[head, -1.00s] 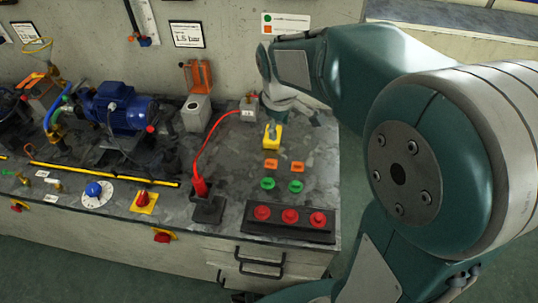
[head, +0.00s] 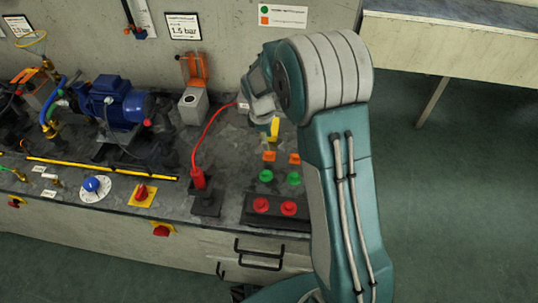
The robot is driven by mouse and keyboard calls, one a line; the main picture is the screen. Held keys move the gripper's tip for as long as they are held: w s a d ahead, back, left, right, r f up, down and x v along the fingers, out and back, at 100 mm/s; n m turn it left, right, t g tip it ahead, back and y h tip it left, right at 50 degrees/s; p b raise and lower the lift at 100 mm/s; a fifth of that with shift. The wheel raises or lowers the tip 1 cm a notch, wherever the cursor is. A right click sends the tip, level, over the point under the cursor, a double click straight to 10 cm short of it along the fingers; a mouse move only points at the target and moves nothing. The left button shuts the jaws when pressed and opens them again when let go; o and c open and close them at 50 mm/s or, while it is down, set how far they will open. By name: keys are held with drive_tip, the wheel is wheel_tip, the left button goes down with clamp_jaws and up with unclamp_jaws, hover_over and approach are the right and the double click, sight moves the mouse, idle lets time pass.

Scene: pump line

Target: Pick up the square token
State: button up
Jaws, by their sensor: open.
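Two orange square tokens lie on the grey bench top, a left one (head: 269,156) and a right one (head: 294,158). The right one is close to the edge of my arm in the picture. A green round token (head: 266,176) and another green round token (head: 293,178) lie just in front of them. My gripper (head: 263,106) is open, behind the tokens and above the bench, near a yellow block (head: 274,128). My wrist covers most of the gripper, so its fingertips are hard to see. It is apart from the tokens.
A black panel with red buttons (head: 261,206) sits at the front edge, partly behind my arm. A red plug with a cable (head: 198,180) stands to the left. Further left are a blue pump (head: 115,102) and a grey box with an orange lid (head: 193,104).

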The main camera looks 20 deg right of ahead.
sight(269, 152)
drive_tip(key=f, duration=0.6)
drive_tip(key=shift+s+d, duration=0.1)
drive_tip(key=shift+d, duration=0.1)
clamp_jaws()
